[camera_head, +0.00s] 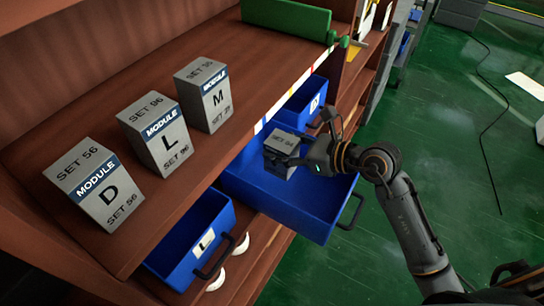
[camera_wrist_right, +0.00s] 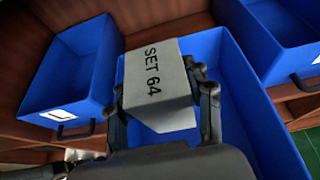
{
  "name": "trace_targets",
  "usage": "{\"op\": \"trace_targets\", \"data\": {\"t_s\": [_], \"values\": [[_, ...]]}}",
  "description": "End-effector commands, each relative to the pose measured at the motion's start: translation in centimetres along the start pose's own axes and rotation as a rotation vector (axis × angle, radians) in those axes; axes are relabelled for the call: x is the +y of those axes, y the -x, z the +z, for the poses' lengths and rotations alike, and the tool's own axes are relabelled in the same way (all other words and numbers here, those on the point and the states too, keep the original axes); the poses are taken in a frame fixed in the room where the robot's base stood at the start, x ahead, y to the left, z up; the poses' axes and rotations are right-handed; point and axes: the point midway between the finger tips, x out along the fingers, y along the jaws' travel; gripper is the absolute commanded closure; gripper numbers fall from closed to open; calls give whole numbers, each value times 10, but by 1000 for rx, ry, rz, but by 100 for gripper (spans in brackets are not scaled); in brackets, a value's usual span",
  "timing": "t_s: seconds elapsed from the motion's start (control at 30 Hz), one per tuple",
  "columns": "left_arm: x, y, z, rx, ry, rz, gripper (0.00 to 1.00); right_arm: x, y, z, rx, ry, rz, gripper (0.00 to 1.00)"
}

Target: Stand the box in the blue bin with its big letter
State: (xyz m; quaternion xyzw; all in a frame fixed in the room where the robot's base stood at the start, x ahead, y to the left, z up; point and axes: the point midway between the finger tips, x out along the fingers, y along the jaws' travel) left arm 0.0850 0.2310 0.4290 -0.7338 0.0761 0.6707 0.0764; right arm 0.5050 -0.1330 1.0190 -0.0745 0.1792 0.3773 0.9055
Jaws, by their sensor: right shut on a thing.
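My right gripper (camera_head: 303,155) is shut on a grey box (camera_head: 281,150), its fingers on two opposite sides. In the right wrist view the box (camera_wrist_right: 158,72) reads "SET 64"; its big letter does not show. The box is over or inside the pulled-out middle blue bin (camera_head: 318,222); I cannot tell whether it touches the floor. Two more blue bins flank it: one labelled "L" (camera_head: 222,222) nearer, and one farther (camera_head: 313,88) whose label is too small to read surely. My left gripper is not in view.
On the brown shelf (camera_head: 115,105) stand three tilted grey boxes: "D" (camera_head: 94,186), "L" (camera_head: 155,134) and "M" (camera_head: 204,94). A green block (camera_head: 288,19) sits at the shelf's far end. The green floor (camera_head: 450,130) at right is mostly open, with a black cable.

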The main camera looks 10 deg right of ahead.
Motion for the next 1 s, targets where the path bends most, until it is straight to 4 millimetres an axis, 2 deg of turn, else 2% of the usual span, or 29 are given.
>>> {"op": "trace_targets", "data": {"t_s": [0.1,0.2,0.43,0.67,1.0], "values": [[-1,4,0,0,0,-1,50,-7,-25,-16,3,-7,1,88],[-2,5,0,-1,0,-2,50,-11,-39,-24,2,-5,1,88],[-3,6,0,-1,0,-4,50,-16,-57,-35,2,-4,0,88],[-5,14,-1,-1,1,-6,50,-16,-67,-62,3,-4,-1,88],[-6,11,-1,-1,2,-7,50,-16,-68,-66,3,-2,-1,88]]}}
